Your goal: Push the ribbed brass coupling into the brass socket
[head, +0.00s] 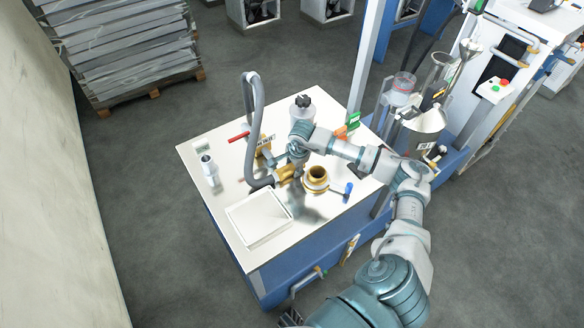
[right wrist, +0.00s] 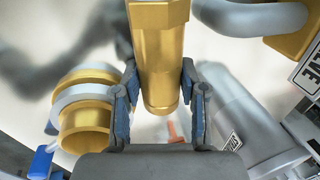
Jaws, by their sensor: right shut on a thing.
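The brass coupling (head: 286,173) is at the lower end of a grey hose (head: 256,125) above the table. My right gripper (right wrist: 158,105) is shut on it, with one finger on each side; in the head view the gripper (head: 294,165) is small and partly covered by my wrist. In the right wrist view the coupling (right wrist: 160,55) has a faceted upper part and a rounder lower end. The brass socket (head: 317,174) stands close by on the right, open end up, with a pale ring. In the right wrist view the socket (right wrist: 85,125) is left of the coupling, apart from it. My left gripper is not seen.
The white table (head: 225,165) carries a shallow white tray (head: 258,218), a white bottle (head: 209,165), a red-handled tool (head: 239,137), a blue-handled tool (head: 348,190) and a dark-topped container (head: 301,108). Machinery stands on the right. A labelled yellow block (head: 265,146) is near the hose.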

